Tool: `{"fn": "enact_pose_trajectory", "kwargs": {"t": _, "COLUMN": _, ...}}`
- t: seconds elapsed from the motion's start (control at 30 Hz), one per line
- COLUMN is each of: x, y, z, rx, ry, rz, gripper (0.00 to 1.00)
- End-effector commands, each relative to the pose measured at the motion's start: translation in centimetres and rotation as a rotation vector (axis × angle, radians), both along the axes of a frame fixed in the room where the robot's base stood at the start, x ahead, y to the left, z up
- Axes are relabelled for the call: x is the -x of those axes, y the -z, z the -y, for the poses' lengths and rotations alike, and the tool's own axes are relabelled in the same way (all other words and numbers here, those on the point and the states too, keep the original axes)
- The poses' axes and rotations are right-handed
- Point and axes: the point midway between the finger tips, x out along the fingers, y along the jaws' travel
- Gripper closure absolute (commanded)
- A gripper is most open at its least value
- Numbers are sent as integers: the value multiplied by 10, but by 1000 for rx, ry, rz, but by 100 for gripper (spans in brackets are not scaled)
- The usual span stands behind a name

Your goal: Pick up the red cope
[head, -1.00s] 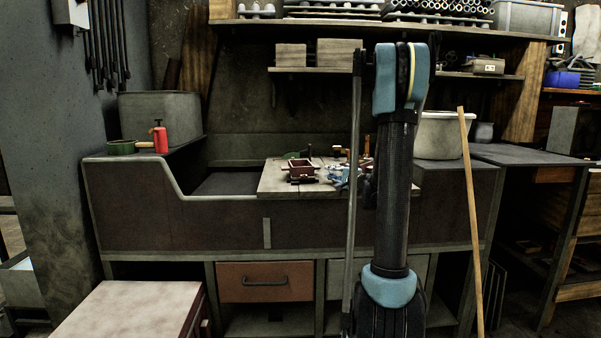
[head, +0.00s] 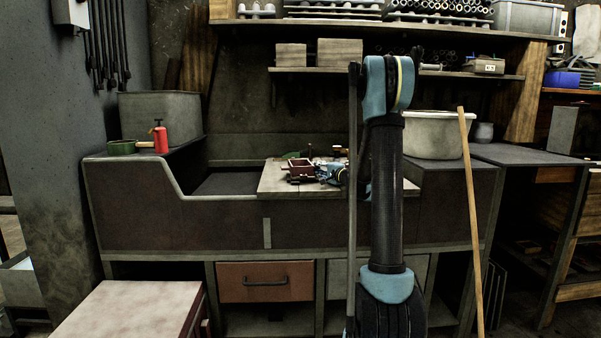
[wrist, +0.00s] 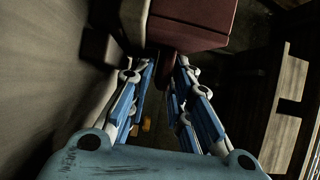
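The red cope (head: 299,168) is a small box-like flask on the pale board of the workbench in the head view. In the wrist view its dark red body (wrist: 190,22) fills the top middle, with a narrow dark red lug pointing toward me. My gripper (wrist: 167,64) has its two blue fingers apart, one on each side of the lug's end. I cannot tell whether either finger touches it. In the head view my gripper (head: 326,173) is just right of the cope, partly hidden by my arm.
The pale board (head: 274,188) lies across the bench's sunken part. A white tub (head: 433,137) is at the right, with a leaning wooden pole (head: 470,200) in front. A shelf (head: 470,76) hangs above.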

Motion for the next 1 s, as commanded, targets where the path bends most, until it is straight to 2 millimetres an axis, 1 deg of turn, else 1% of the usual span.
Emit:
{"fn": "enact_pose_trajectory", "kwargs": {"t": 0.13, "x": 0, "y": 0, "z": 0, "rx": 0, "ry": 0, "rz": 0, "gripper": 80}}
{"fn": "enact_pose_trajectory", "kwargs": {"t": 0.17, "x": 0, "y": 0, "z": 0, "rx": 0, "ry": 0, "rz": 0, "gripper": 83}}
{"fn": "enact_pose_trajectory", "kwargs": {"t": 0.2, "x": 0, "y": 0, "z": 0, "rx": 0, "ry": 0, "rz": 0, "gripper": 92}}
{"fn": "enact_pose_trajectory", "kwargs": {"t": 0.23, "x": 0, "y": 0, "z": 0, "rx": 0, "ry": 0, "rz": 0, "gripper": 99}}
{"fn": "enact_pose_trajectory", "kwargs": {"t": 0.27, "x": 0, "y": 0, "z": 0, "rx": 0, "ry": 0, "rz": 0, "gripper": 100}}
{"fn": "enact_pose_trajectory", "kwargs": {"t": 0.6, "x": 1, "y": 0, "z": 0, "rx": 2, "ry": 0, "rz": 0, "gripper": 100}}
{"fn": "enact_pose_trajectory", "kwargs": {"t": 0.7, "x": 1, "y": -3, "z": 1, "rx": 2, "ry": 0, "rz": 0, "gripper": 100}}
{"fn": "enact_pose_trajectory", "kwargs": {"t": 0.77, "x": 1, "y": -8, "z": 0, "rx": 1, "ry": 1, "rz": 0, "gripper": 100}}
{"fn": "enact_pose_trajectory", "kwargs": {"t": 0.87, "x": 1, "y": -21, "z": 0, "rx": 1, "ry": 1, "rz": 0, "gripper": 100}}
{"fn": "enact_pose_trajectory", "kwargs": {"t": 1.0, "x": 1, "y": -45, "z": 1, "rx": 0, "ry": 1, "rz": 0, "gripper": 100}}
